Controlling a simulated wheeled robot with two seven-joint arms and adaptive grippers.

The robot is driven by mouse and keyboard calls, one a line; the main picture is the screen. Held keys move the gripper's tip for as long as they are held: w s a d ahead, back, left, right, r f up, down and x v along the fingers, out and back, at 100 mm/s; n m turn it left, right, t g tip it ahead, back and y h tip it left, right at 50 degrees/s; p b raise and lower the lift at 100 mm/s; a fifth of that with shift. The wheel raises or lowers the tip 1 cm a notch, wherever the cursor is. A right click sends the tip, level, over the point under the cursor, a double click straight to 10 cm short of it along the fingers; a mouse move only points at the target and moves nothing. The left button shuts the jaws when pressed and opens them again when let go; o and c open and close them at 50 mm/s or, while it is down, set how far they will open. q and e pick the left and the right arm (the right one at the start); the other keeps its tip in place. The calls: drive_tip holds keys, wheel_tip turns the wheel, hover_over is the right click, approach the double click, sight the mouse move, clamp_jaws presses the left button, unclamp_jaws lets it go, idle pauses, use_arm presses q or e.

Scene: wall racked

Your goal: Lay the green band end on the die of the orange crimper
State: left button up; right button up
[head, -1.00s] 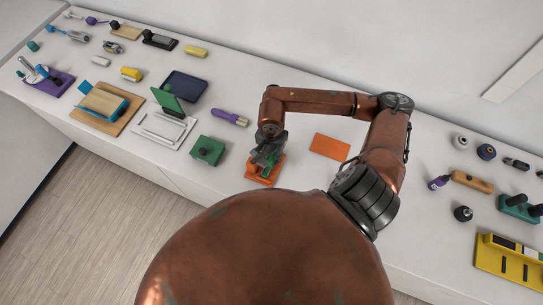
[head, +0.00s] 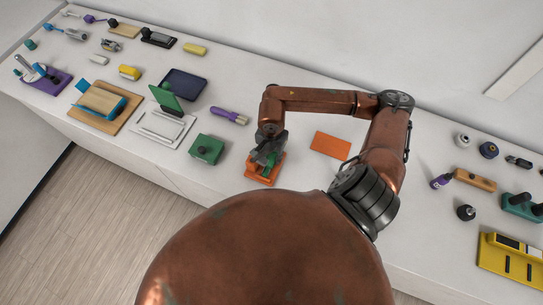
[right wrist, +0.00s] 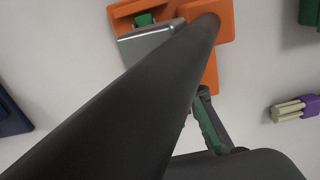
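The orange crimper (head: 262,175) stands near the front edge of the counter. In the right wrist view its orange body (right wrist: 222,22) fills the top, partly hidden by my dark finger and a grey metal part (right wrist: 150,40). A green piece (head: 271,166), apparently the green band, shows at the crimper under my right gripper (head: 264,155). In the right wrist view a small green bit (right wrist: 145,19) sits on the orange body, and a longer green strip (right wrist: 209,126) lies beside a dark bar. My right gripper is right over the crimper; its fingertips' gap is hidden. My left gripper is out of view.
An orange plate (head: 330,146) lies right of the crimper. A green box (head: 207,149) and a purple-handled brush (head: 229,116) lie left of it. A yellow tool holder (head: 510,262) and several small tools stand far right. The counter around the orange plate is clear.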

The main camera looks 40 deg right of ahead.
drive_tip(key=o, duration=0.4)
drive_tip(key=shift+c, duration=0.2)
drive_tip(key=shift+r, duration=0.1)
wheel_tip(320, 180, up, 12)
idle(0.4)
